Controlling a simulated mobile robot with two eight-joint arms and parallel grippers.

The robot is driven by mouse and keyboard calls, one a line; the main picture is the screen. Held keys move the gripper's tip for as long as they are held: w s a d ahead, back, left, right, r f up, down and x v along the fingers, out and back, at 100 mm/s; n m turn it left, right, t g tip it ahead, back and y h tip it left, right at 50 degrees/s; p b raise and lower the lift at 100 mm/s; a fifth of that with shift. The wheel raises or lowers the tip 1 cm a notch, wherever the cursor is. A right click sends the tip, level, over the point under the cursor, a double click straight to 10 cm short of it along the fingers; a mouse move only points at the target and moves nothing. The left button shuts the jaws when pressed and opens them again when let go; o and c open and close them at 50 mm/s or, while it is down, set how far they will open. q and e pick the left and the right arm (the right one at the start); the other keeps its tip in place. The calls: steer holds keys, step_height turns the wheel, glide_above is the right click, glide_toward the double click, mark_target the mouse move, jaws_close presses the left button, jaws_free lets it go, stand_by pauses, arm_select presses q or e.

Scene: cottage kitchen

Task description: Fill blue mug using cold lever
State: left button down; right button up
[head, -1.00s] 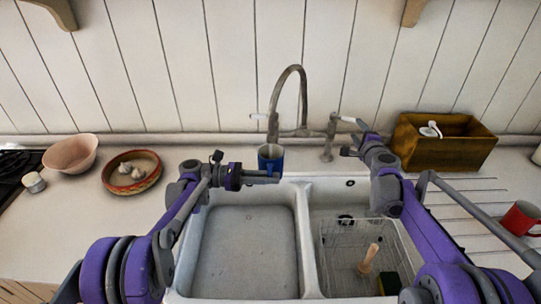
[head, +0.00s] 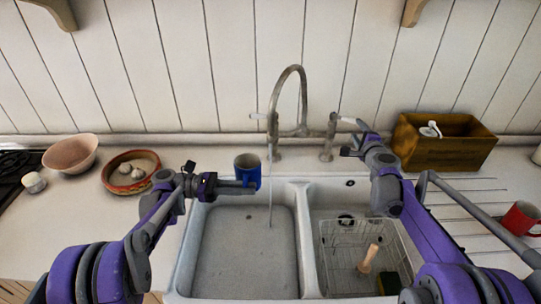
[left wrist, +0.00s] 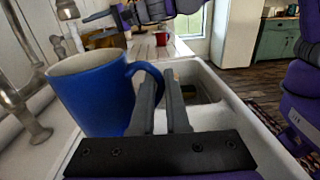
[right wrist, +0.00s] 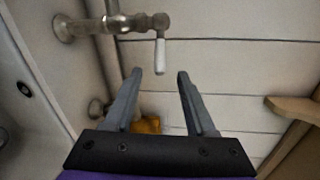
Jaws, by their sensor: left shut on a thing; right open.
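The blue mug (head: 249,172) is upright at the back left of the sink, left of the tap (head: 301,95). My left gripper (head: 238,187) is shut on its handle, which also shows in the left wrist view (left wrist: 148,80). A thin stream of water (head: 270,195) falls from the spout into the left basin, beside the mug and not into it. How full the mug is cannot be told. My right gripper (right wrist: 159,76) is open, with the white-tipped right lever (right wrist: 160,56) just beyond its fingertips. The left lever (head: 258,116) sticks out to the left. Neither lever shows a cold mark.
The double sink has a left basin (head: 240,250) and a right basin with a wire rack (head: 345,255) holding a brush. A wooden box (head: 440,152) stands behind my right arm. Two bowls are at left, a red mug (head: 520,217) at right.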

steer(key=c, duration=0.7)
steer(key=shift+s+d+f, duration=0.1)
steer(key=shift+d, duration=0.2)
jaws_close()
steer(key=s+d+r+n+t+h, duration=0.4)
steer(key=d+r+n, duration=0.45)
steer(key=n, duration=0.75)
steer(key=s+a+n+y, duration=0.1)
steer(key=a+n+y, duration=0.25)
steer(key=n, duration=0.85)
steer(key=n+g+y, duration=0.5)
steer(key=n+y, duration=0.1)
steer(key=n, duration=0.6)
glide_toward(347, 121)
steer(key=w+a, duration=0.2)
steer(key=a, duration=0.2)
steer(key=shift+w+d+f, duration=0.2)
steer(key=shift+w+d, duration=0.25)
steer(key=shift+w, duration=0.4)
steer(key=shift+w+d+f, duration=0.2)
steer(key=shift+w+d, duration=0.2)
steer(key=shift+w, duration=0.45)
